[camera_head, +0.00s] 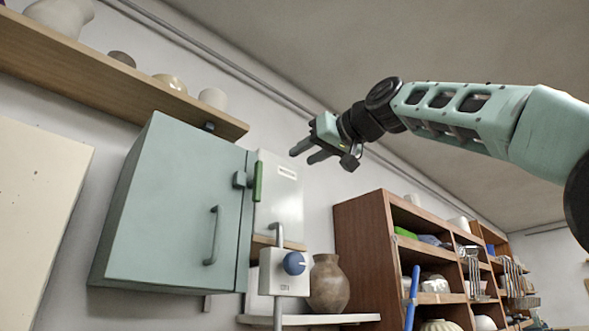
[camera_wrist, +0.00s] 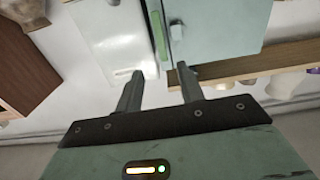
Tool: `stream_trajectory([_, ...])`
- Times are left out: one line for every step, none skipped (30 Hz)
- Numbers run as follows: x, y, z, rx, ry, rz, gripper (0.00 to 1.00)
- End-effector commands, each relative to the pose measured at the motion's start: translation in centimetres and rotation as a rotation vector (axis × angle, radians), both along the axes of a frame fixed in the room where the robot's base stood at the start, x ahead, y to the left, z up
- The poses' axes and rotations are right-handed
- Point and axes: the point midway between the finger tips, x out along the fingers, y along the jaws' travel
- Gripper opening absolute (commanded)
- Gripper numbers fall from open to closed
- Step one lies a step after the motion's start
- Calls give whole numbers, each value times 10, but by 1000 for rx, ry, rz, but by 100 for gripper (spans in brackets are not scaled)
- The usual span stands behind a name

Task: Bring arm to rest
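My arm (camera_head: 460,115) reaches in from the right in the head view, raised high and stretched toward the left. My gripper (camera_head: 303,154) is in the air in front of the wall, up and to the right of the green wall cabinet (camera_head: 165,210). In the wrist view, the two fingers of my gripper (camera_wrist: 157,82) stand apart with nothing between them. The cabinet (camera_wrist: 220,25) also shows beyond the fingers in the wrist view. I cannot tell the exact distance from the fingers to the cabinet.
A wooden shelf (camera_head: 85,77) with pots runs above the cabinet. A switch box with a blue knob (camera_head: 294,263) and a brown vase (camera_head: 328,285) are lower down. A wooden shelving unit (camera_head: 362,250) stands below my arm. The air around my gripper looks clear.

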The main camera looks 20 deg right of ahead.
Motion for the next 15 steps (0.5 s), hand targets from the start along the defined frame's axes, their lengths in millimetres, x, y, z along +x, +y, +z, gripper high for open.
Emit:
stream_trajectory([-4, -1, -1, 0, -1, 0, 38])
stream_trajectory([-6, -2, -1, 0, 0, 0, 38])
stream_trajectory([-7, -2, 0, 0, 0, 0, 38])
stream_trajectory([-8, -3, 0, 0, 0, 0, 38])
stream_trajectory([-8, -3, 0, 0, 0, 0, 38])
stream_trajectory([-8, -3, 0, 0, 0, 0, 38])
stream_trajectory([-8, -3, 0, 0, 0, 0, 38])
stream_trajectory([-8, -3, 0, 0, 0, 0, 38])
stream_trajectory([-8, -3, 0, 0, 0, 0, 38])
stream_trajectory([-8, -3, 0, 0, 0, 0, 38])
stream_trajectory([-8, -3, 0, 0, 0, 0, 38])
stream_trajectory([-8, -3, 0, 0, 0, 0, 38])
stream_trajectory([-8, -3, 0, 0, 0, 0, 38])
stream_trajectory([-8, -3, 0, 0, 0, 0, 38])
stream_trajectory([-8, -3, 0, 0, 0, 0, 38])
